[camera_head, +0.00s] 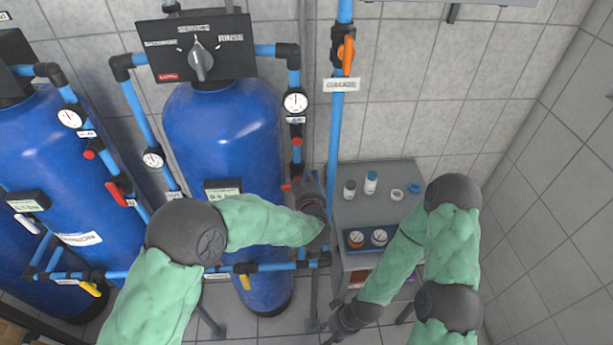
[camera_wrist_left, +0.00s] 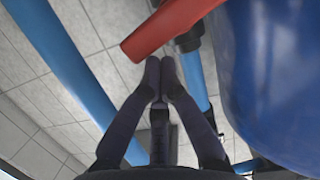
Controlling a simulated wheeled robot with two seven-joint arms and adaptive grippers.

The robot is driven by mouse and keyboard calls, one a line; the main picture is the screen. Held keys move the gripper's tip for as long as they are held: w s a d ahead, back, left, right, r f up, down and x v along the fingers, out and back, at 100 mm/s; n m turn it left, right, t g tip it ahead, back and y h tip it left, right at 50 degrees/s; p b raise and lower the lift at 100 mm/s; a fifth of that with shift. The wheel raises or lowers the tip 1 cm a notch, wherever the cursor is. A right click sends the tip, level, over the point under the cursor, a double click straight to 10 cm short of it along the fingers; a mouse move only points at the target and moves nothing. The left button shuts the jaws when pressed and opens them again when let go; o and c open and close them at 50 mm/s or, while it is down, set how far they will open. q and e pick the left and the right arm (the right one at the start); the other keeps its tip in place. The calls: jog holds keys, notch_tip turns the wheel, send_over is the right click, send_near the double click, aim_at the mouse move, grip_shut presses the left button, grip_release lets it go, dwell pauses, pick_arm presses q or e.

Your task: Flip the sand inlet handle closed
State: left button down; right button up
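A red lever handle (camera_wrist_left: 165,28) on a dark valve of a blue pipe fills the top middle of the left wrist view. I cannot read a label that names it as the sand inlet handle. My left gripper (camera_wrist_left: 160,68) has its fingertips together just below the lever, with nothing visible between them. In the head view my left gripper (camera_head: 304,181) is by the pipe right of the middle blue tank, and a small red end (camera_head: 285,187) shows beside it. My right gripper (camera_head: 325,325) is low, near the cabinet's front; its fingers are too small to judge.
The large blue tank (camera_head: 225,130) stands close left of my left gripper. A vertical blue pipe (camera_head: 335,130) with an orange handle (camera_head: 348,54) runs close to its right. A grey cabinet (camera_head: 395,210) carries small bottles and a gauge tray. More red handles (camera_head: 118,194) are at the left tank.

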pick_arm(q)
jog(key=shift+d+f, duration=0.1)
jog(key=shift+d, duration=0.05)
pick_arm(e)
jog(key=shift+r, duration=0.1)
pick_arm(q)
jog(key=shift+d+f, duration=0.25)
pick_arm(e)
jog(key=shift+r, duration=0.15)
dwell(0.8)
jog(key=shift+s, duration=0.1)
dwell(0.5)
